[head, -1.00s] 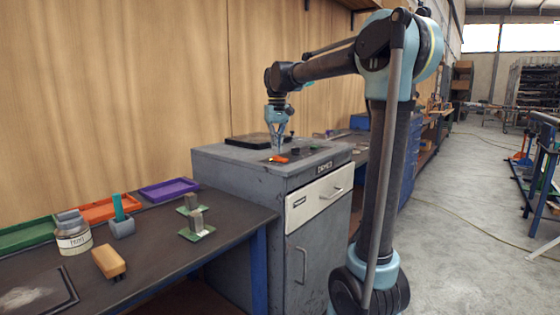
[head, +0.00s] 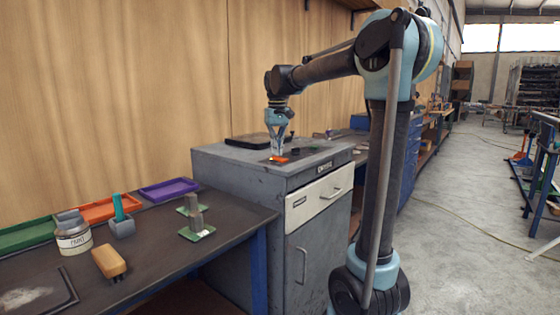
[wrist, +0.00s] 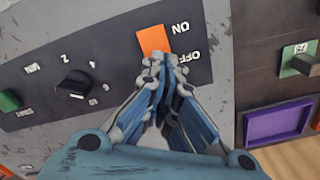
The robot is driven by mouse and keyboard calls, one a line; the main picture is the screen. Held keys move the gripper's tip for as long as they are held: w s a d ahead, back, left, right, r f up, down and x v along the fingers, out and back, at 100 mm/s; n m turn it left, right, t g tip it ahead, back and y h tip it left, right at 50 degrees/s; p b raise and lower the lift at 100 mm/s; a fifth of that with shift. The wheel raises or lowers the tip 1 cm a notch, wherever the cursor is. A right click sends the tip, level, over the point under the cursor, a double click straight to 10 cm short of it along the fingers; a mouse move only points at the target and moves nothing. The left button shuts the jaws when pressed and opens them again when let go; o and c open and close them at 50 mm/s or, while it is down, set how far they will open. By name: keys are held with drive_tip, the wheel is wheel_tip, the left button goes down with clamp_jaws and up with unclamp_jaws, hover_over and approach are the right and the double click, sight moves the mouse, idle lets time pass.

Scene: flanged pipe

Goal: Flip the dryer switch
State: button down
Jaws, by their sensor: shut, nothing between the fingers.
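The dryer (head: 240,185) is a grey metal cabinet beside the workbench. Its orange switch (head: 279,159) sits on the top, below my gripper (head: 277,152). In the wrist view the orange switch (wrist: 153,40) shows beside the printed words ON and OFF. My gripper (wrist: 160,65) is shut and empty. Its fingertips are at the switch's lower end in that view, by the word OFF, and cover part of that edge. I cannot tell whether they touch it, or which way the switch is tilted.
A black knob (wrist: 74,84) with number marks and a green button (wrist: 9,100) are on the same panel. The workbench (head: 240,215) at left holds a purple tray (head: 169,189), a jar (head: 73,238) and a brush (head: 109,262).

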drive_tip(key=shift+f, duration=0.5)
idle(0.4)
drive_tip(key=shift+r, duration=3.55)
drive_tip(key=shift+m, duration=0.5)
drive_tip(key=s+d+f, duration=0.1)
drive_tip(key=s+d, duration=0.1)
drive_tip(key=s+d+f, duration=0.2)
drive_tip(key=d, duration=0.1)
drive_tip(key=s+d+f, duration=0.1)
drive_tip(key=s+d, duration=0.1)
drive_tip(key=s, duration=0.1)
drive_tip(key=shift+s+d+f, duration=0.1)
drive_tip(key=shift+d+f, duration=0.2)
drive_tip(key=s+d+f+m, duration=0.1)
drive_tip(key=s+d+f, duration=0.3)
drive_tip(key=s+f, duration=0.4)
drive_tip(key=s+d+f+m+t, duration=0.1)
drive_tip(key=s+d+f, duration=0.4)
drive_tip(key=s+f, duration=0.3)
drive_tip(key=s+d+f+m+t, duration=0.1)
drive_tip(key=s+d+f, duration=0.3)
drive_tip(key=s+f, duration=0.4)
wheel_tip(320, 180, down, 4)
drive_tip(key=shift+s+d+f, duration=0.1)
drive_tip(key=shift+s+d, duration=0.2)
drive_tip(key=shift+s, duration=0.05)
